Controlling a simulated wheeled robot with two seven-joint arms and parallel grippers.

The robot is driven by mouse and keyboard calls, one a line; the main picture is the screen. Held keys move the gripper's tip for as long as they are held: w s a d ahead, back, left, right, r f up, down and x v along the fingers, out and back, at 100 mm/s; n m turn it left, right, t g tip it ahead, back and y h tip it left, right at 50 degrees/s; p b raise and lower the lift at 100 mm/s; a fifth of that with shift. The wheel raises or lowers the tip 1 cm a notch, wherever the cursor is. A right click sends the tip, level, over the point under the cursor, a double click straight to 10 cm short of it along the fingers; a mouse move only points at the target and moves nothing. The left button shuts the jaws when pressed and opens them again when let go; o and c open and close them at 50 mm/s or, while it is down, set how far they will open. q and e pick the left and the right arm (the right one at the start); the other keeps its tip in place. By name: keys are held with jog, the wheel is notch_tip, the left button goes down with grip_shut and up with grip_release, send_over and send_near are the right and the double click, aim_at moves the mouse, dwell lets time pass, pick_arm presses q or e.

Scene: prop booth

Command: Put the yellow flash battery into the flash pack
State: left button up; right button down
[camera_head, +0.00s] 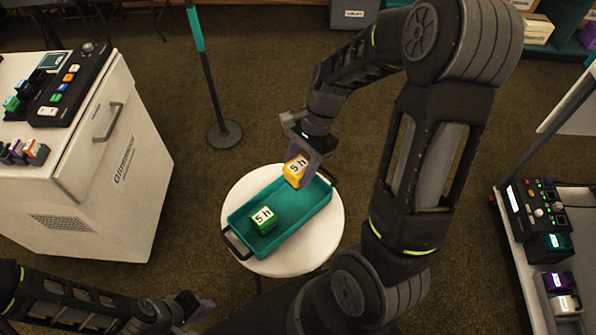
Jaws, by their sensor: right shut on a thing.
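The yellow flash battery (296,170), a small block with a "5 h" label, is between the fingers of my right gripper (306,171). The gripper is shut on it over the far right part of a teal tray (239,220). I cannot tell whether the battery touches the tray. My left gripper (203,309) is low at the left, apart from the tray; its jaw gap is unclear. A black unit with knobs and lights (535,207) stands at the right edge. A black panel with coloured blocks (73,88) lies on the left cabinet. I cannot tell which is the flash pack.
A green "5 h" block (263,220) lies in the tray, on a round white stool (330,235). A white cabinet (120,160) stands left, a stand with a round base (224,134) behind. Purple and white-topped blocks (560,290) sit at right. Floor between stool and cabinet is clear.

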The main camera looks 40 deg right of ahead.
jog(key=shift+w, duration=0.1)
dwell(0.4)
jog(key=w+a+f+n+g+h, duration=0.1)
jog(key=w+a+n, duration=0.2)
jog(key=w+n, duration=0.1)
jog(key=w+a+f+n+g+h, duration=0.1)
jog(key=w+a+f+n+h, duration=0.1)
jog(key=n, duration=0.5)
jog(key=w+a+f+n+g+h+p, duration=0.1)
jog(key=w+a+f+n, duration=0.1)
jog(key=w+n, duration=0.3)
jog(key=shift+w+a+g+h, duration=0.3)
jog(key=shift+a+g, duration=0.1)
jog(key=shift+a, duration=0.45)
jog(key=shift+r, duration=0.1)
